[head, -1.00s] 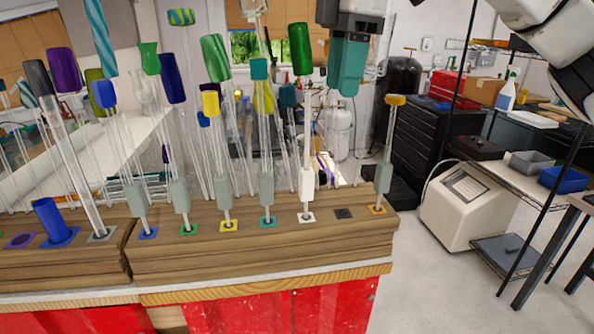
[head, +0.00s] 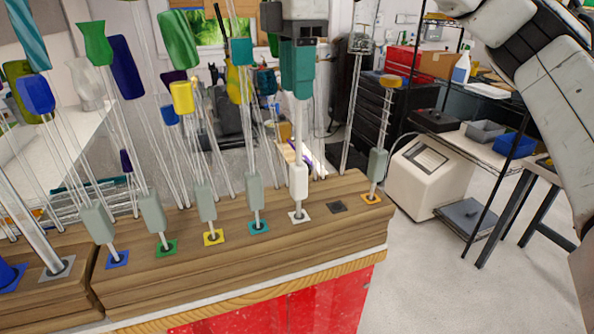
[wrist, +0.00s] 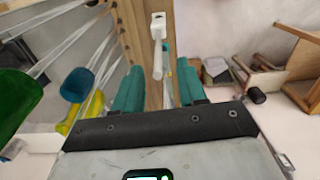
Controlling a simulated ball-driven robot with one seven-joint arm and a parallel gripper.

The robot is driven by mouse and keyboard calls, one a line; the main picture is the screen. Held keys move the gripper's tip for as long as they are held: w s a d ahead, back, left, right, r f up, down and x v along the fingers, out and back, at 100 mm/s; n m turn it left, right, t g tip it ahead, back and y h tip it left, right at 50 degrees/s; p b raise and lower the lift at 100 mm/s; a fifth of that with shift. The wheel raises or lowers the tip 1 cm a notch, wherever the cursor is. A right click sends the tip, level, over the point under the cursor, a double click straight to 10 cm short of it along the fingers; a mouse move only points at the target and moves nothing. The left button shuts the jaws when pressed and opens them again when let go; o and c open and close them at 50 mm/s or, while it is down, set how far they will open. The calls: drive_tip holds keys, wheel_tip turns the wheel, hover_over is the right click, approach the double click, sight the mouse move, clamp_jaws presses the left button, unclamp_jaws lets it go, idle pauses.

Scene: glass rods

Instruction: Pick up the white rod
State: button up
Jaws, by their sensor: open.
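The white rod (head: 299,135) stands upright in the block, with a white sleeve (head: 298,181) low on it and a white square (head: 299,216) round its base. My gripper (head: 302,92) is at the rod's upper part in the head view, its teal fingers covering that stretch. In the wrist view the fingers (wrist: 160,84) are open, one on each side of the rod (wrist: 158,62), with the white sleeve (wrist: 158,26) beyond them. I cannot tell whether a finger touches the rod. The rod's top is hidden by my gripper.
Several rods with grey sleeves stand left of it, the nearest at a teal square (head: 257,227). The wooden block (head: 300,245) ends just beyond. Blue, green and yellow glass pieces crowd the left.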

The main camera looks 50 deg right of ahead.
drive_tip(key=f, duration=0.2)
drive_tip(key=f+p, duration=0.1)
drive_tip(key=f, duration=0.1)
drive_tip(key=shift+s+d, duration=0.1)
drive_tip(key=shift+d, duration=0.25)
drive_tip(key=shift+f, duration=0.65)
drive_tip(key=shift+c, duration=0.5)
clamp_jaws()
